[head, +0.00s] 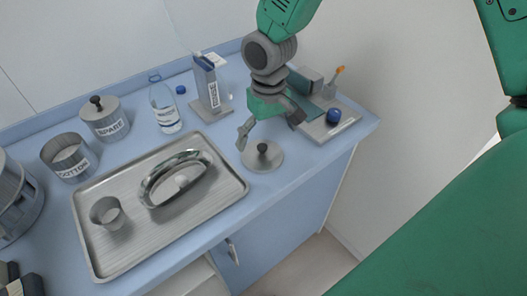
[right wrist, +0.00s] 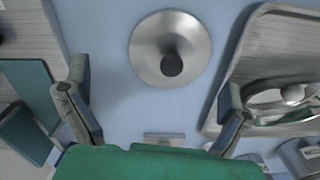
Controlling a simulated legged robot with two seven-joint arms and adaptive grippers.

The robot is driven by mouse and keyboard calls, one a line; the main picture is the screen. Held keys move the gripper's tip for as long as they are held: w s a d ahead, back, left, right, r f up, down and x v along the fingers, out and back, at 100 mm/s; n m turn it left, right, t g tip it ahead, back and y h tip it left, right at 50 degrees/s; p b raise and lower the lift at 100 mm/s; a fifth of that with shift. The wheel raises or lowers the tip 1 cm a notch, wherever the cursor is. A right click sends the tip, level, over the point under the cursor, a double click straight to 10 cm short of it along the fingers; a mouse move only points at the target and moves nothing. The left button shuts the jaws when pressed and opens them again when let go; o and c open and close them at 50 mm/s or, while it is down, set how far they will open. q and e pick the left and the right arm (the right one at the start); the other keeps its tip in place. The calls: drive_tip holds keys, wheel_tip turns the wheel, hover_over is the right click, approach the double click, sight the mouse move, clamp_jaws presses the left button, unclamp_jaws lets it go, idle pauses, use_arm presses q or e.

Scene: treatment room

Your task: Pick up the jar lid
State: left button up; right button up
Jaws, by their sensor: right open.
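The jar lid (head: 262,158), a round silver disc with a dark knob, lies flat on the blue counter, right of the metal tray. It also shows in the right wrist view (right wrist: 145,45), knob toward the camera. My right gripper (head: 270,132) is open and empty, just above and behind the lid in the head view. In the right wrist view its fingers (right wrist: 155,78) are spread wide, with the lid ahead between their lines and no visible contact. An open jar marked COTTON (head: 70,160) stands at the left. My left gripper is not in view.
The tray (head: 225,190) holds a steel cup (head: 107,213) and a kidney dish (head: 178,180). A lidded SPARE jar (head: 105,120), a bottle (head: 165,108) and an upright box (head: 206,82) stand behind. A blue ball (head: 334,115) sits on a board at the right. The counter's front edge is close.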

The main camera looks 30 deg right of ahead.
sight(267, 155)
drive_tip(key=f, duration=0.2)
drive_tip(key=shift+s+d+f, duration=0.2)
drive_tip(key=shift+s+f, duration=0.1)
drive_tip(key=shift+s, duration=0.1)
drive_tip(key=a+f, duration=0.2)
drive_tip(key=shift+w+a, duration=0.15)
drive_tip(key=shift+a, duration=0.2)
drive_tip(key=shift+a+r, duration=0.15)
drive_tip(key=shift+a, duration=0.15)
drive_tip(key=shift+d, duration=0.65)
drive_tip(key=c, duration=1)
drive_tip(key=shift+o, duration=0.4)
drive_tip(key=shift+s+d+f, duration=0.3)
drive_tip(key=shift+d, duration=0.2)
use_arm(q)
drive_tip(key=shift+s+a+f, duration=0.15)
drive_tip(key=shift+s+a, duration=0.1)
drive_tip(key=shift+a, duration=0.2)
use_arm(e)
drive_tip(key=shift+a, duration=0.6)
drive_tip(key=shift+c, duration=0.5)
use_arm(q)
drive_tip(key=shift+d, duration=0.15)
use_arm(e)
drive_tip(key=shift+o, duration=0.2)
drive_tip(key=shift+d, duration=0.15)
drive_tip(key=shift+c, duration=0.4)
